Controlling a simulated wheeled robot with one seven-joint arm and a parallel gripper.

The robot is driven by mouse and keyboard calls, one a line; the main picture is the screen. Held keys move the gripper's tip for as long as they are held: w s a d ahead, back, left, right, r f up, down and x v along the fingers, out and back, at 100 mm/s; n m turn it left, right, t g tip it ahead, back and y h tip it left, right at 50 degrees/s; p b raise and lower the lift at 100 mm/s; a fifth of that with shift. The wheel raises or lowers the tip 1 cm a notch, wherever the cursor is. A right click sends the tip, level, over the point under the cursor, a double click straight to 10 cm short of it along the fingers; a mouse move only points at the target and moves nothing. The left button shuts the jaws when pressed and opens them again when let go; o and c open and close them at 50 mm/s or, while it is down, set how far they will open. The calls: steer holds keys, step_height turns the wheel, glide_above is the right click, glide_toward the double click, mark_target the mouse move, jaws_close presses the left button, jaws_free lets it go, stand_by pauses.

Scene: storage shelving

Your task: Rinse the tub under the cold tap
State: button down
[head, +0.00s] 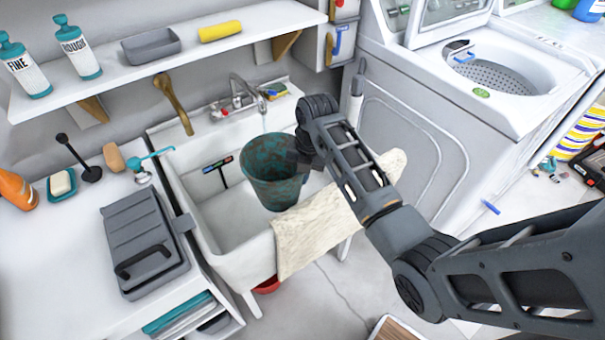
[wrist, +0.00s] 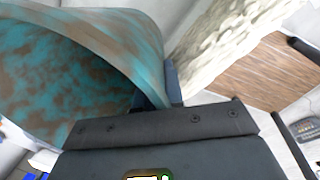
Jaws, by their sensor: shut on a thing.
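The tub (head: 272,190) is a teal bucket with brown dirt patches. It is upright, over the right part of the white sink (head: 190,180). My gripper (head: 306,160) is shut on the tub's right side; in the wrist view my gripper (wrist: 170,88) pinches its rim, and the stained tub (wrist: 75,75) fills the upper left.
A cream cloth (head: 325,220) hangs over the sink's front right edge. A shelf (head: 180,62) with bottles runs above the sink. A long brush (head: 172,100) hangs at the wall. A washing machine (head: 410,140) stands on the right. A grey case (head: 142,240) lies on the left counter.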

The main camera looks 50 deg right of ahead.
steer(key=shift+w+d+f, duration=0.2)
steer(key=shift+w+d, duration=0.3)
steer(key=shift+w, duration=0.15)
steer(key=shift+w+d+f, duration=0.2)
steer(key=shift+w+d, duration=0.25)
steer(key=shift+w, duration=0.2)
steer(key=shift+w+d+f, duration=0.2)
steer(key=shift+w+d, duration=0.3)
steer(key=shift+w, duration=0.15)
steer(key=shift+w+d+f+b, duration=0.45)
steer(key=shift+w+b, duration=0.2)
steer(key=shift+b, duration=0.5)
steer(key=w+d+f+b, duration=0.1)
steer(key=w+d+b, duration=0.4)
steer(key=w+b, duration=0.2)
steer(key=shift+w+d+f+b, duration=0.2)
steer(key=shift+f+b, duration=0.2)
steer(key=shift+b, duration=0.7)
